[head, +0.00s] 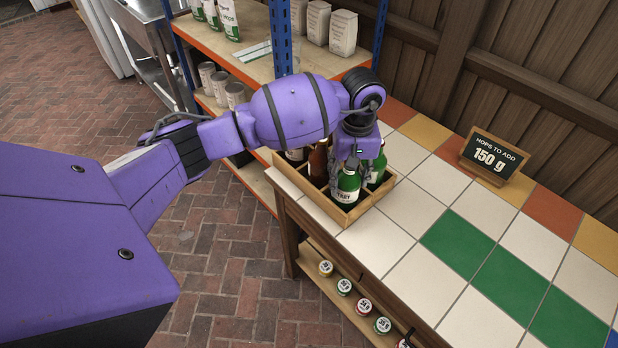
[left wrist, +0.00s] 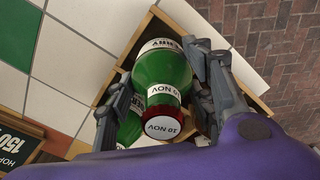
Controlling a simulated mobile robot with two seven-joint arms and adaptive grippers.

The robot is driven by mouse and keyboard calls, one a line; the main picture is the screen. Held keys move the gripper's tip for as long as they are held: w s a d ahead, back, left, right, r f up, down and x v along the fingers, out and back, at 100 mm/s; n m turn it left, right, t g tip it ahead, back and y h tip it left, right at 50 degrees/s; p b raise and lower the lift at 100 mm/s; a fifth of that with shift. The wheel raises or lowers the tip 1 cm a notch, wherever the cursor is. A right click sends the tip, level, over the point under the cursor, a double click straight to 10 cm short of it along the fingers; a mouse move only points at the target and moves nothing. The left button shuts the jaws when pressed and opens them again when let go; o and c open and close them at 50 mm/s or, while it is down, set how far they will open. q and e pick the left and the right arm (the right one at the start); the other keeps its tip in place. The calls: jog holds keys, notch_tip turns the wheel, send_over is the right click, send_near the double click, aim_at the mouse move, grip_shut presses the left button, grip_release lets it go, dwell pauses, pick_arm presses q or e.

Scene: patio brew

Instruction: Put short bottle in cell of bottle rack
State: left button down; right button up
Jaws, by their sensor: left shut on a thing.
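The wooden bottle rack (head: 349,216) stands on the left end of the tiled counter. My left gripper (head: 347,165) points down over it and is shut on the neck of a green bottle (head: 347,187) with a white label. The bottle looks upright, in the rack's front corner, its lower part behind the rack wall; I cannot tell whether it touches the floor. The left wrist view shows this bottle (left wrist: 161,77), with a "10 NOV" cap, between the fingers (left wrist: 160,105). The rack edge (left wrist: 127,52) shows beside it. My right gripper is not in view.
A second green bottle (head: 377,168) and a brown bottle (head: 318,162) stand in the rack close to the gripper. A "150 g" sign (head: 492,157) stands on the counter (head: 440,180) at right. Orange shelving (head: 237,66) is behind my arm. The counter's middle is clear.

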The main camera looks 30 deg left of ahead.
pick_arm(q)
jog(key=shift+w, duration=0.15)
jog(key=c, duration=0.8)
grip_release()
jog(key=shift+c, duration=0.2)
